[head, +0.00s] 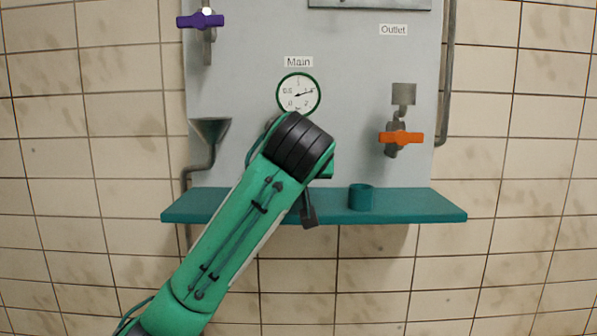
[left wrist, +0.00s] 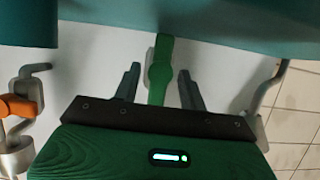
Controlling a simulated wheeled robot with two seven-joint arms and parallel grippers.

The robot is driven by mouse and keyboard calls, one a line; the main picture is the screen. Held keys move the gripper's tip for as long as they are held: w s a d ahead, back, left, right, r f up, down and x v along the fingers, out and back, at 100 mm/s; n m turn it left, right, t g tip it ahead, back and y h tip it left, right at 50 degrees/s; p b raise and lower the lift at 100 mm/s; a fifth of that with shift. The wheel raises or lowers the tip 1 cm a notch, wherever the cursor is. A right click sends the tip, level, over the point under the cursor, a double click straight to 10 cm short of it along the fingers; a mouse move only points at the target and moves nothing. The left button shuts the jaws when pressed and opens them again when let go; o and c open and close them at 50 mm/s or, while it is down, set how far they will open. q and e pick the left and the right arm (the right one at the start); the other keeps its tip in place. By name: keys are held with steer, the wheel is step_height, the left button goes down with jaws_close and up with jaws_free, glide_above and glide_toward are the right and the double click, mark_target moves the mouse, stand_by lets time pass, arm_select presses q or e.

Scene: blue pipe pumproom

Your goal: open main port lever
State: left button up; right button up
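The main port lever is a green handle (left wrist: 160,72) in the left wrist view, set against the pale panel. My left gripper (left wrist: 160,85) is open, with one dark finger on each side of the green handle. Gaps show between the handle and both fingers. In the head view my left arm covers the spot below the "Main" gauge (head: 298,94), so the lever and the fingertips are hidden there. My right gripper is not in view.
A teal shelf (head: 420,205) with a teal cup (head: 361,197) juts out below. The orange outlet lever (head: 401,138) is at the right, a purple lever (head: 200,20) at upper left, and a funnel (head: 209,130) at left. The panel between gauge and outlet is clear.

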arm_select(q)
steer(key=shift+s+r+b, duration=0.1)
steer(key=shift+s+b, duration=0.35)
steer(key=shift+s, duration=0.1)
steer(key=b+v, duration=0.2)
steer(key=v, duration=0.2)
steer(key=shift+s+r, duration=0.2)
steer(key=shift+s, duration=0.15)
steer(key=p+v, duration=0.3)
steer(key=v, duration=0.5)
steer(key=shift+p, duration=0.4)
